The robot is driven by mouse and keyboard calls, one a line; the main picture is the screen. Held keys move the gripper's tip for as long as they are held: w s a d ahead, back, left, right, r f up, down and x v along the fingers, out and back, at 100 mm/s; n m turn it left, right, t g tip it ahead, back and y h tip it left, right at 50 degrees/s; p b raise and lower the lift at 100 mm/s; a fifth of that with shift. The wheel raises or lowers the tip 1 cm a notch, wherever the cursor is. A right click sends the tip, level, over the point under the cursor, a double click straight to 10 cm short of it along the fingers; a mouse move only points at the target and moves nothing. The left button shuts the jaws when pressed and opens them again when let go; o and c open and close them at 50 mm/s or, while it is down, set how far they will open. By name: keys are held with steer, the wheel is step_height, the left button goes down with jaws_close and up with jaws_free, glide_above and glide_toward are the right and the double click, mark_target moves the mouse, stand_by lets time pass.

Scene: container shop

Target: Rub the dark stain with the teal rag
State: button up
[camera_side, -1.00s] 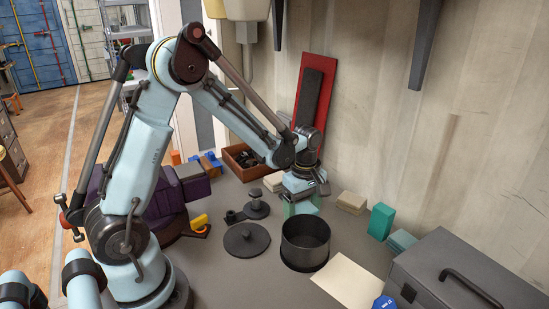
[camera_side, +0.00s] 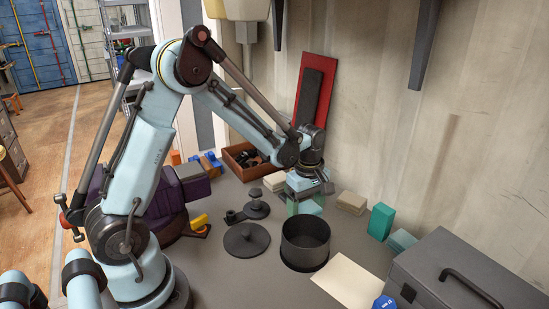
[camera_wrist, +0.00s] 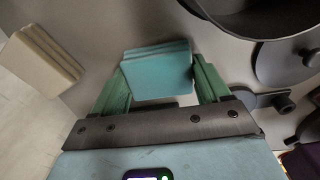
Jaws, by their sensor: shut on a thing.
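The teal rag (camera_wrist: 157,72) is a folded, layered square held between the green fingers of my gripper (camera_wrist: 155,95) in the wrist view. In the side view, the gripper (camera_side: 306,205) points down close to the bench top, behind the black pot, with a bit of the teal rag (camera_side: 312,208) showing at the fingertips. I cannot tell whether the rag touches the bench. I cannot make out the dark stain in either view; the gripper and pot hide part of the bench there.
The open black pot (camera_side: 305,243) stands just in front of the gripper, with a dark lid (camera_side: 246,239) to its left. Folded beige cloths (camera_side: 351,203), a teal block (camera_side: 380,221) and a grey toolbox (camera_side: 470,275) stand to the right. The wall is close behind.

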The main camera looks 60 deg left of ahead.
mark_target(315, 204)
steer(key=shift+w+r, duration=0.15)
steer(key=shift+w, duration=1.3)
steer(key=shift+r, duration=3.85)
